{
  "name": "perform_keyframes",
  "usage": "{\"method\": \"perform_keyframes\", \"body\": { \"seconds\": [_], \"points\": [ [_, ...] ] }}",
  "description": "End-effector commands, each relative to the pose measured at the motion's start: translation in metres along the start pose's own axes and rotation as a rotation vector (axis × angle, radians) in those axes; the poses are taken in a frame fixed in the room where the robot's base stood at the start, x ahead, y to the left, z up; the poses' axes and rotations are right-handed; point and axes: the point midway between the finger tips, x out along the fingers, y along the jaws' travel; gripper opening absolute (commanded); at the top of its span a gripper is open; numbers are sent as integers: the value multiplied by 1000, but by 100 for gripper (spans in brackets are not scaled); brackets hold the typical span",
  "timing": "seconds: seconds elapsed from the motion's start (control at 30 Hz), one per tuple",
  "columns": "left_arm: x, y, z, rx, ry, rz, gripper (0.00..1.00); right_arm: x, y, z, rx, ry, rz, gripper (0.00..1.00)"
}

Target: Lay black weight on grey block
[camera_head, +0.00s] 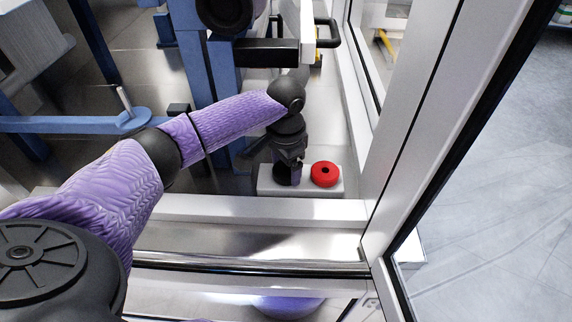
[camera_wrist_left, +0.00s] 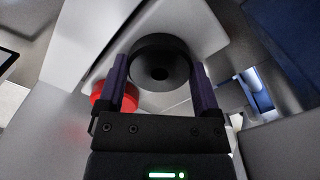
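The black weight (camera_head: 287,175) is a dark round disc at the left end of the grey block (camera_head: 312,189). It appears to be on or just over the block's top; any gap beneath it is hidden. My left gripper (camera_head: 289,158) points down over it. In the left wrist view, the black weight (camera_wrist_left: 159,80), with a dark central hole, fills the space between the purple fingers (camera_wrist_left: 159,68), which meet its sides. The pale block also shows beneath it. My right gripper is in neither view.
A red ring-shaped weight (camera_head: 325,174) sits on the block just right of the black one, close to one finger in the wrist view. A white frame post (camera_head: 412,130) stands to the right, and a pale ledge (camera_head: 250,208) runs in front. Blue framework (camera_head: 205,85) rises at the left.

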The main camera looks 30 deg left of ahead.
Motion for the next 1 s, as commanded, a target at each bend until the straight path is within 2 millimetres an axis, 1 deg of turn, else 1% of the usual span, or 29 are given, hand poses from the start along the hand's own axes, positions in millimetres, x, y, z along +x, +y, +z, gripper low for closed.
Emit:
{"method": "perform_keyframes", "body": {
  "seconds": [0.03,0.07,0.3,0.37,0.5,0.6,0.7,1.0],
  "points": [
    [0,0,0,0,0,0,94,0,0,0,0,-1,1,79],
    [0,0,0,0,0,0,100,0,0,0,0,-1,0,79],
    [-2,0,0,0,0,-1,100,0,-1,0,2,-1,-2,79],
    [-13,0,0,0,2,-1,100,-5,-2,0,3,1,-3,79],
    [-48,0,0,-1,4,0,100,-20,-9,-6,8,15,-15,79],
    [-67,0,-1,-1,4,0,100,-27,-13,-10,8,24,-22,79],
    [-76,0,0,-1,2,1,100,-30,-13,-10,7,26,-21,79],
    [-77,0,0,-1,0,1,100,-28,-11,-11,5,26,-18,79]
  ]
}}
